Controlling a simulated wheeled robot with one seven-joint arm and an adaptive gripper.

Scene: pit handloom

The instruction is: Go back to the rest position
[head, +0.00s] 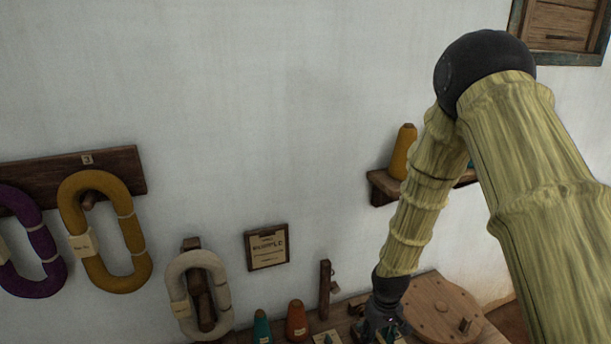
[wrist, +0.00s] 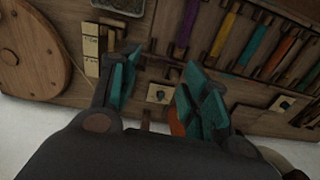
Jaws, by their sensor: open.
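My gripper (wrist: 155,85) is open in the wrist view, with its two teal-padded fingers spread apart and nothing between them. It hangs over a wooden bench top (wrist: 150,58). In the head view my arm reaches down from the upper right, and my gripper (head: 385,325) is low in the picture, partly cut off by the bottom edge. It is left of a round wooden disc (head: 440,308). An orange cone (head: 297,321) and a teal cone (head: 262,327) stand left of it. Part of an orange thing shows behind the right finger in the wrist view.
A wall shelf (head: 383,188) holds a yellow cone (head: 403,150) close behind my arm. Yarn hanks in purple (head: 30,245), yellow (head: 72,205) and off-white (head: 187,262) hang on the wall. A small framed sign (head: 267,247) hangs beside them. A rack of coloured bobbins (wrist: 225,38) lies on the bench.

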